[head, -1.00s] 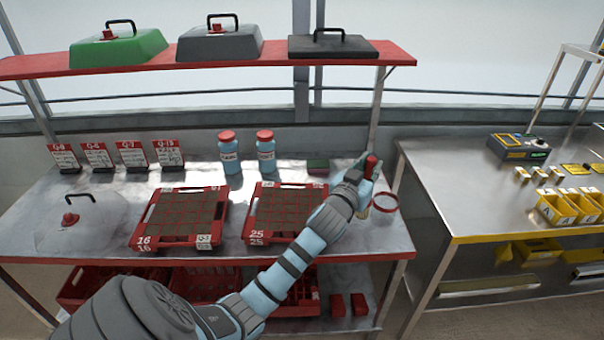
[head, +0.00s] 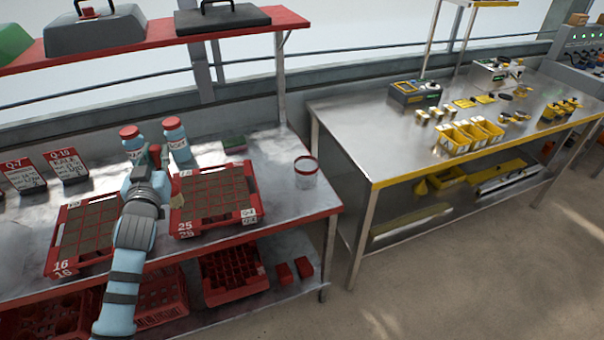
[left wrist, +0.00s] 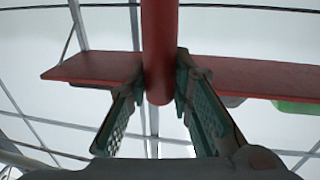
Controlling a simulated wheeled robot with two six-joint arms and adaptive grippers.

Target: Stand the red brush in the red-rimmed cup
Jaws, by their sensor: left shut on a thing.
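The red-rimmed cup (head: 306,176) stands upright on the right part of the red-edged bench. It looks clear or pale, and no brush is in it. My left gripper (head: 156,160) is left of the cup, in front of the bottles and over the seed trays. It is shut on the red brush, whose red handle (left wrist: 160,50) stands between the two fingers in the left wrist view. In the head view the brush is mostly hidden by the gripper; a pale tip (head: 176,189) that looks like bristles shows beside it. My right gripper is not in view.
Two red trays, one marked 16 (head: 58,262) and one marked 25 (head: 212,226), lie below the arm. Two blue bottles with red caps (head: 176,140) stand behind. The bench around the cup is clear. A steel table (head: 350,130) stands to the right.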

